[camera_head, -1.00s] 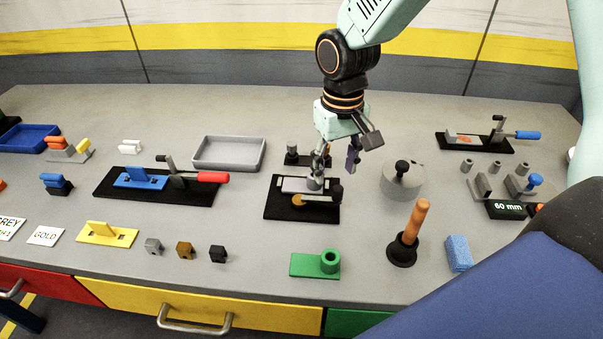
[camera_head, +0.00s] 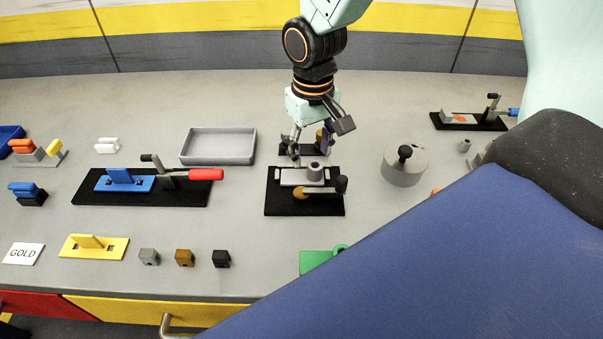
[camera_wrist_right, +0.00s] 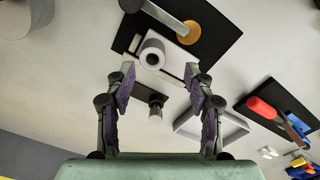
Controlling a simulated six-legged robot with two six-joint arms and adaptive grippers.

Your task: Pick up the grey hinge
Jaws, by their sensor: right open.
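The grey hinge (camera_head: 315,172), a light plate with a short upright ring, lies in a black clamp fixture (camera_head: 282,205) near the middle of the table. My right gripper (camera_head: 310,142) is open and empty, just behind the fixture, above a small black base (camera_head: 288,151). In the right wrist view the open fingers (camera_wrist_right: 162,82) point toward the hinge (camera_wrist_right: 153,53), whose ring shows ahead between the fingertips. The fingers appear apart from it. My left gripper is not in view.
A grey tray (camera_head: 220,160) is to the left, a round grey lidded pot (camera_head: 404,170) to the right. A large blue and black shape (camera_head: 450,260) hides the lower right.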

